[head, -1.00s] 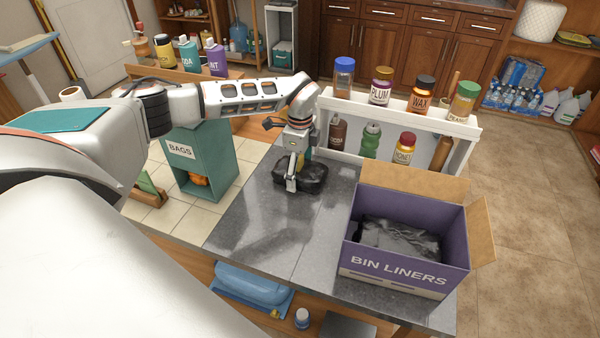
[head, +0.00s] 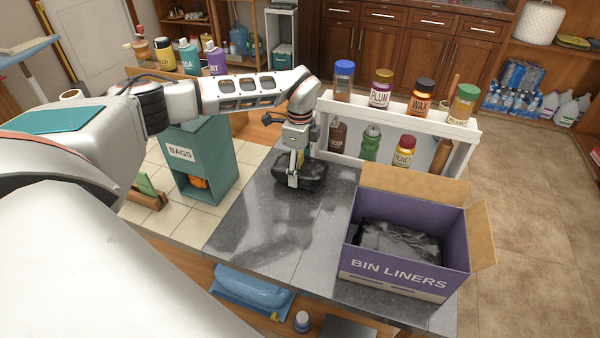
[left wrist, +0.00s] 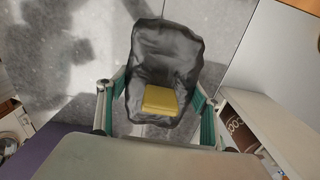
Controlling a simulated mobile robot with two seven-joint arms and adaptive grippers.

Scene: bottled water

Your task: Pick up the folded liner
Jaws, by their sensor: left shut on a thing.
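The folded liner, a black shiny bundle (head: 316,172), is at the back of the grey counter (head: 270,230) in the head view. My left gripper (head: 293,178) is over it from above, shut on it. In the left wrist view the liner (left wrist: 168,55) lies between the two fingers of my left gripper (left wrist: 160,108), one at each side. A yellow block (left wrist: 161,100) shows against the liner's near part there; I cannot tell what it belongs to. Whether the liner touches the counter is hard to tell. My right gripper is not in view.
An open purple BIN LINERS box (head: 405,262) with dark liners inside stands to the right. A white rack (head: 400,112) with several bottles is behind the liner. A teal BAGS box (head: 215,165) stands to the left. The counter's front left is clear.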

